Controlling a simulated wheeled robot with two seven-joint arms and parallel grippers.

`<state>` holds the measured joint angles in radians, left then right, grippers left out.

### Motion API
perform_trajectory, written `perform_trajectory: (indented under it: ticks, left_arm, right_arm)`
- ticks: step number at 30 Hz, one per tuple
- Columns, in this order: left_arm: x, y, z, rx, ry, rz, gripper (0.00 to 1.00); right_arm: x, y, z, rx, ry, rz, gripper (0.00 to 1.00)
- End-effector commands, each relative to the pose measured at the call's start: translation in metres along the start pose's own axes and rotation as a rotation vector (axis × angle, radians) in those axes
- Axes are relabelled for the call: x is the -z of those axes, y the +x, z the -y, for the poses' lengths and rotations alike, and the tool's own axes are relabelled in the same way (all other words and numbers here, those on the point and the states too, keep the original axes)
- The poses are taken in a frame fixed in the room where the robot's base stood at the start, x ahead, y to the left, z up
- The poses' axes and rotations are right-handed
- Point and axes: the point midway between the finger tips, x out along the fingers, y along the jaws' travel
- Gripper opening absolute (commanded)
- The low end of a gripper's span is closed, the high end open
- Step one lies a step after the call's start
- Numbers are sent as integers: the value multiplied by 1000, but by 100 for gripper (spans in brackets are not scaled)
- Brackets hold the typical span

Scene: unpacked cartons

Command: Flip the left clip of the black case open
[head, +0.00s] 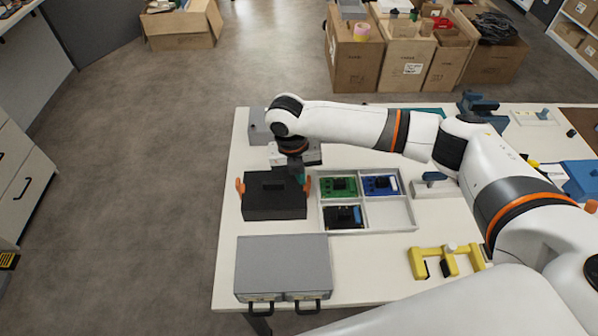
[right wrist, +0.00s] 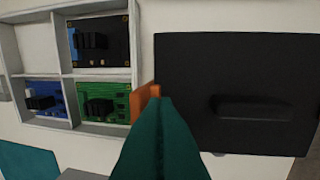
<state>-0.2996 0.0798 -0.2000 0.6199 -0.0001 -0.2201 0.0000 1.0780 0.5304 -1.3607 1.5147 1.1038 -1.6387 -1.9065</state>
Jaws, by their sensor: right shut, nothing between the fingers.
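The black case (head: 275,200) lies on the table's left part. An orange clip (head: 240,186) stands at its left side and another orange clip (head: 307,184) at its right side in the head view. My right gripper (head: 299,174) is shut and empty, pointing down beside the clip on the picture's right. In the right wrist view, its teal fingers (right wrist: 158,125) reach that orange clip (right wrist: 145,102) and partly hide it; whether they touch, I cannot tell. The case (right wrist: 230,80) and its dark handle (right wrist: 255,108) also show there. My left gripper is not in view.
A divided tray (head: 390,214) with circuit boards stands close to the case's right. A grey double box (head: 283,262) lies in front. A grey device (head: 257,128) is behind the case. A yellow bracket (head: 447,261) lies to the right. Bare table lies left of the case.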

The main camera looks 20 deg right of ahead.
Motion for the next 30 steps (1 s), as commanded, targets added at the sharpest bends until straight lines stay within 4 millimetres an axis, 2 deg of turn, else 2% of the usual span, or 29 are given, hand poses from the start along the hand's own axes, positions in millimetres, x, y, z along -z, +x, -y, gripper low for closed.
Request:
perform_trajectory:
  ticks: [17,24,30]
  left_arm:
    - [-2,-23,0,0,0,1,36]
    - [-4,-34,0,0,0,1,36]
    - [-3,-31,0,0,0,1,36]
  right_arm:
    - [0,-2,-14,37,2,2,0]
    - [0,2,-30,208,6,3,0]
    - [0,10,-42,386,4,2,0]
